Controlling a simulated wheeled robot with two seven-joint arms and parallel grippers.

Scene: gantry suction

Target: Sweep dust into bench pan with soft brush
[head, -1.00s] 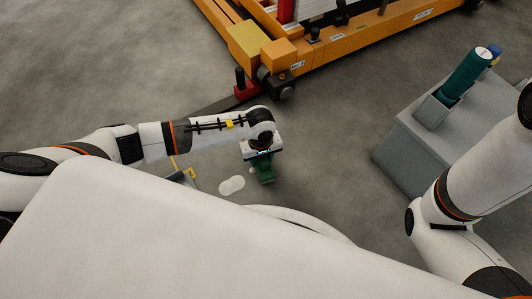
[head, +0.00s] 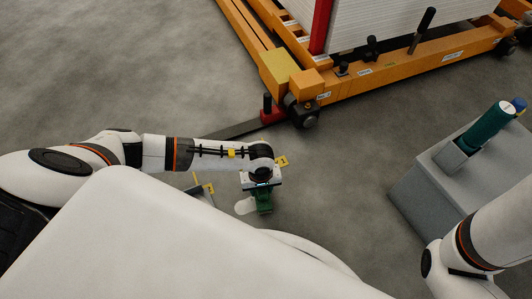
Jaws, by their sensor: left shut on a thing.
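A grey flat piece with a yellow part, perhaps the pan (head: 207,196), lies left of the patch, partly hidden by my left arm and my body. My right arm shows at the right, but its gripper is out of view.
An orange gantry frame (head: 400,75) with a caster wheel (head: 304,113) stands beyond my left arm. A grey block (head: 430,180) holding a green cylinder (head: 490,128) stands at the right. A yellow tag (head: 283,161) shows beside my gripper. Floor between is clear.

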